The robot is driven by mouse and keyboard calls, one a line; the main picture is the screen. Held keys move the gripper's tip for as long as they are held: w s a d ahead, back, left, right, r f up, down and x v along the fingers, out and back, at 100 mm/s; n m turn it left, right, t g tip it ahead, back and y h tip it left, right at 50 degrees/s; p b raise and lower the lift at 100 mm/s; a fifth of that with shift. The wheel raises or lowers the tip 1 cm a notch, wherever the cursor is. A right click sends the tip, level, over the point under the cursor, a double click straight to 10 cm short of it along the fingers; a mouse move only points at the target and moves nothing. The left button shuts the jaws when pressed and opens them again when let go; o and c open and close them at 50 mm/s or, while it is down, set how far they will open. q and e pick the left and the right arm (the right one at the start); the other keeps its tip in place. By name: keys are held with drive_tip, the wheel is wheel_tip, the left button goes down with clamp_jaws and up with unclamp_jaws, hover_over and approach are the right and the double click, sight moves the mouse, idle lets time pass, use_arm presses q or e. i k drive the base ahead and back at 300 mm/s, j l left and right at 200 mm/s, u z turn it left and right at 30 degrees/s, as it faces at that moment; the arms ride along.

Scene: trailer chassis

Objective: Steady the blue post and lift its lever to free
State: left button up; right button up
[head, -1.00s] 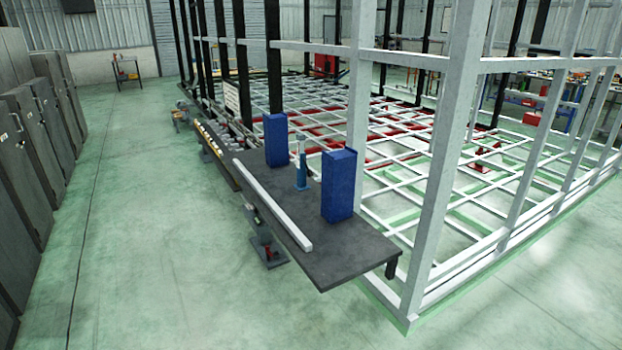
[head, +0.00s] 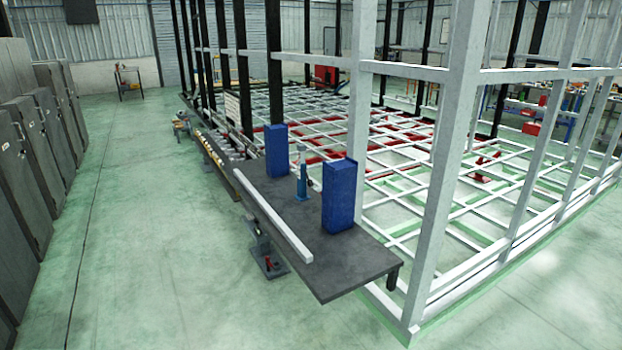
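A slim blue post (head: 302,184) stands upright on a dark grey table (head: 355,262), between two larger blue blocks. Its upper part is paler and narrower; the lever is too small to make out clearly. The left blue block (head: 277,152) stands farther back, and the right blue block (head: 339,195) stands nearer. Neither of my grippers is in view.
A long white bar (head: 271,222) lies along the table's left edge. A tall white frame (head: 447,165) rises just right of the table, with a floor lattice behind. Grey cabinets (head: 22,150) line the left side.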

sight(310, 183)
drive_tip(key=i+j+z, duration=0.1)
drive_tip(key=z, duration=0.25)
drive_tip(key=i+j+z, duration=0.1)
drive_tip(key=z, duration=0.25)
drive_tip(key=j+z, duration=0.1)
drive_tip(key=z, duration=0.2)
drive_tip(key=i+j+z, duration=0.15)
drive_tip(key=j, duration=0.25)
drive_tip(key=i+j+z, duration=0.2)
drive_tip(key=j, duration=0.25)
drive_tip(key=i+j+z, duration=0.15)
drive_tip(key=j, duration=0.25)
drive_tip(key=j+z, duration=0.15)
drive_tip(key=j, duration=0.3)
drive_tip(key=i+j+z, duration=0.2)
drive_tip(key=j, duration=0.3)
drive_tip(key=k+l, duration=0.05)
drive_tip(key=k, duration=0.05)
